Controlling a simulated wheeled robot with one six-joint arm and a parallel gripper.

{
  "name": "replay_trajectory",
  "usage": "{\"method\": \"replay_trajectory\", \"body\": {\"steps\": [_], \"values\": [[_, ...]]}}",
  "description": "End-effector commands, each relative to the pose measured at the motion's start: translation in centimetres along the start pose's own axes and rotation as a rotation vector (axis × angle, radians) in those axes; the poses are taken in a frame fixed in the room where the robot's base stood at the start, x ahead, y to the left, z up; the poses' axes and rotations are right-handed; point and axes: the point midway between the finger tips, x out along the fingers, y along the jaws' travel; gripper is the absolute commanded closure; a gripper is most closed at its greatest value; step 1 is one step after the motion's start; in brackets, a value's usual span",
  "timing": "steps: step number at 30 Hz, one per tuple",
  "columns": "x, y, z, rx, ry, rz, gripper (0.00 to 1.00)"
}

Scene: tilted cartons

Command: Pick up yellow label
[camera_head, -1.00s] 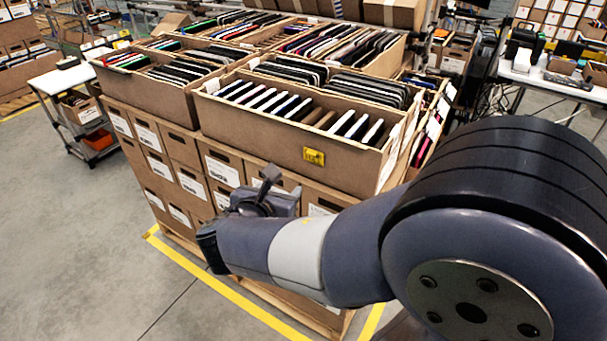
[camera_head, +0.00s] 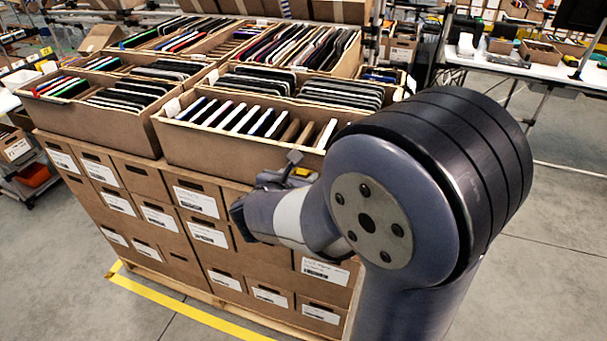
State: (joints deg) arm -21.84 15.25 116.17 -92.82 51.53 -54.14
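The yellow label (camera_head: 304,172) is partly visible low on the front face of the open top carton (camera_head: 205,148). My gripper (camera_head: 290,165) is in front of that face, just left of the label, and hides part of it. A thin dark finger part points up towards the carton. I cannot tell whether the gripper touches the label or whether its fingers are open.
The carton holds a row of thin upright devices (camera_head: 235,118). More open cartons stand behind and left. Closed cartons with white labels (camera_head: 197,202) are stacked below on a pallet. A white table (camera_head: 520,65) stands at the back right. Grey floor lies at right.

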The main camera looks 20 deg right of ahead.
Motion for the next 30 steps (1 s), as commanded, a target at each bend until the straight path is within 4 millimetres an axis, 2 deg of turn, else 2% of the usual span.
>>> {"method": "replay_trajectory", "body": {"steps": [2,15,30], "values": [[-0.02,0.00,0.00,0.000,0.000,0.000,0.59],[-0.03,0.00,0.00,0.000,0.000,0.000,0.94],[-0.81,0.05,0.68,0.002,-0.002,0.002,0.94]]}}
